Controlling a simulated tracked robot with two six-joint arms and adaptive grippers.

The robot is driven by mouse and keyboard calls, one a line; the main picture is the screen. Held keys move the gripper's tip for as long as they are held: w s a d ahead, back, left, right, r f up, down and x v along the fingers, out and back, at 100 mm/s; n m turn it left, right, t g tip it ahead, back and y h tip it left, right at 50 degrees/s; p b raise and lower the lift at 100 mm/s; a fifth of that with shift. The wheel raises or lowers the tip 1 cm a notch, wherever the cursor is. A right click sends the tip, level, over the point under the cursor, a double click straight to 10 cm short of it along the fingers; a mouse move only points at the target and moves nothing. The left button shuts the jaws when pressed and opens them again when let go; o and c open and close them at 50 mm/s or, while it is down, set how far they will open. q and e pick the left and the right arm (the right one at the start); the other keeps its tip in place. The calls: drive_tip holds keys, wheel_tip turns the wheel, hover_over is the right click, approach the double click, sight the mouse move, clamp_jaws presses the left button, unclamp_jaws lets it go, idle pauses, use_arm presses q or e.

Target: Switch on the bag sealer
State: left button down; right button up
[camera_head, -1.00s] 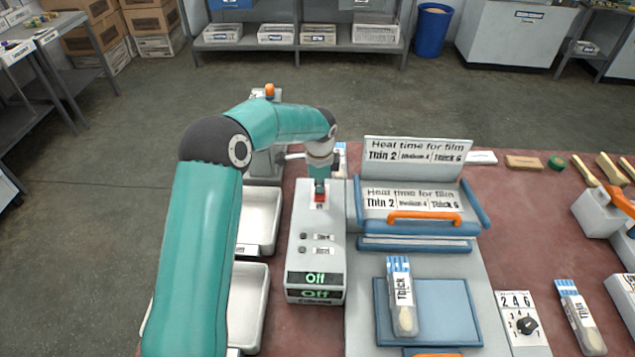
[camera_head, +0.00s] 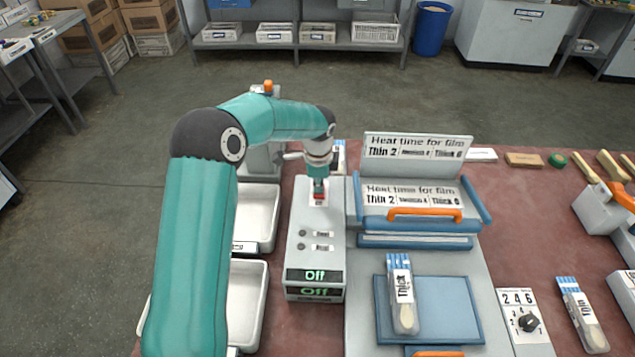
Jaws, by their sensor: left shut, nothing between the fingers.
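The bag sealer (camera_head: 410,222) has a blue lid with an orange handle (camera_head: 424,214) and a sign about heat time for film. A grey control box (camera_head: 317,261) stands at its left, with two small round buttons and displays (camera_head: 314,276) reading "Off". A red switch (camera_head: 318,199) sits at the far end of the box top. My left gripper (camera_head: 318,189) is shut and empty, pointing down at the red switch and partly hiding it. I cannot tell whether it touches the switch. My right gripper is not in view.
A bag marked "Thick" (camera_head: 403,295) lies on the blue plate (camera_head: 449,310). A dial panel (camera_head: 522,317) and another bag (camera_head: 581,313) are at the right. White trays (camera_head: 262,218) stand left of the control box, beside my left arm.

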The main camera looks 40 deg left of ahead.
sight(318, 196)
use_arm(q)
drive_tip(key=shift+s+d, duration=0.15)
drive_tip(key=shift+r, duration=0.15)
drive_tip(key=shift+r, duration=0.3)
drive_tip(key=r+p, duration=0.3)
drive_tip(key=r, duration=0.1)
drive_tip(key=shift+s+d, duration=0.25)
drive_tip(key=shift+s+r+b, duration=0.1)
drive_tip(key=shift+r+b, duration=0.45)
drive_tip(key=shift+b, duration=0.2)
wheel_tip(318, 196, up, 8)
drive_tip(key=s+b, duration=0.1)
drive_tip(key=shift+d, duration=0.4)
drive_tip(key=shift+f, duration=0.15)
